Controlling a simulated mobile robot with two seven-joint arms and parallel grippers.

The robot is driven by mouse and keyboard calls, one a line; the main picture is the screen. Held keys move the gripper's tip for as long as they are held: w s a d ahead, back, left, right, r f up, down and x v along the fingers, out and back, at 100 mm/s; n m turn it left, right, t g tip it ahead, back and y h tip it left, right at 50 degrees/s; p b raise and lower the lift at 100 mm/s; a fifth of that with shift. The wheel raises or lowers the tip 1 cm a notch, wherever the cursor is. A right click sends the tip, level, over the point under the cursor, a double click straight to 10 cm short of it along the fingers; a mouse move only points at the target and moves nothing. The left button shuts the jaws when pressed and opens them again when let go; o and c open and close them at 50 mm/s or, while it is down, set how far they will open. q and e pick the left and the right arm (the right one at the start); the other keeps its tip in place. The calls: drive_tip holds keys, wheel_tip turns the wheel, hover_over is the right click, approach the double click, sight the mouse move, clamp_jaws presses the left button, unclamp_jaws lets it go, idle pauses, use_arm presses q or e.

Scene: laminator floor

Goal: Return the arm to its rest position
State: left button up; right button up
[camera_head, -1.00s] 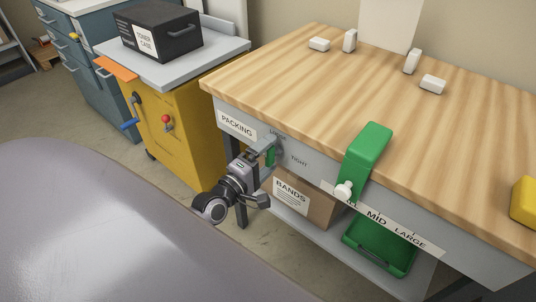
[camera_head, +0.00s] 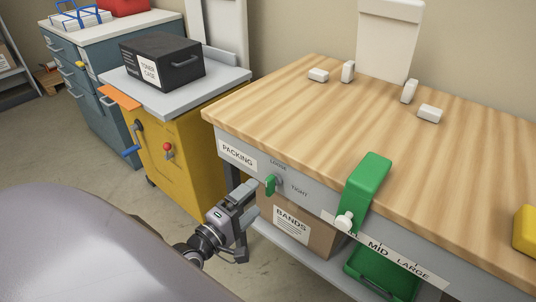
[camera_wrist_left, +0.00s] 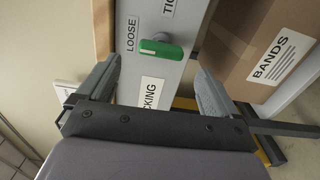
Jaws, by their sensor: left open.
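My left gripper (camera_head: 247,205) is in front of the packing bench's front panel, below and left of a green knob (camera_head: 270,186) with LOOSE and TIGHT labels. In the left wrist view the gripper's two fingers (camera_wrist_left: 155,85) stand wide apart with nothing between them. The green knob (camera_wrist_left: 161,49) shows there beyond the fingertips, apart from them. In the head view the knob's handle hangs roughly downward, below the LOOSE label. My right gripper is not in view.
The wooden bench (camera_head: 300,110) carries several small white blocks. A green clamp-like piece (camera_head: 366,185) sits over its front edge, above a MID and LARGE scale. A BANDS box (camera_head: 300,235) is on the lower shelf. A yellow cabinet (camera_head: 190,160) stands left, with a toner case (camera_head: 165,62) on top.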

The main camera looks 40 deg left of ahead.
use_arm(q)
drive_tip(key=s+d+m+g+h+p, duration=0.1)
drive_tip(key=s+d+m+g+p, duration=0.6)
drive_tip(key=m, duration=1.2)
drive_tip(key=s+d+p, duration=0.3)
drive_tip(key=s+p, duration=0.2)
drive_tip(key=shift+d+f+m+g, duration=0.2)
drive_tip(key=shift+m+g, duration=0.1)
drive_tip(key=shift+m, duration=0.1)
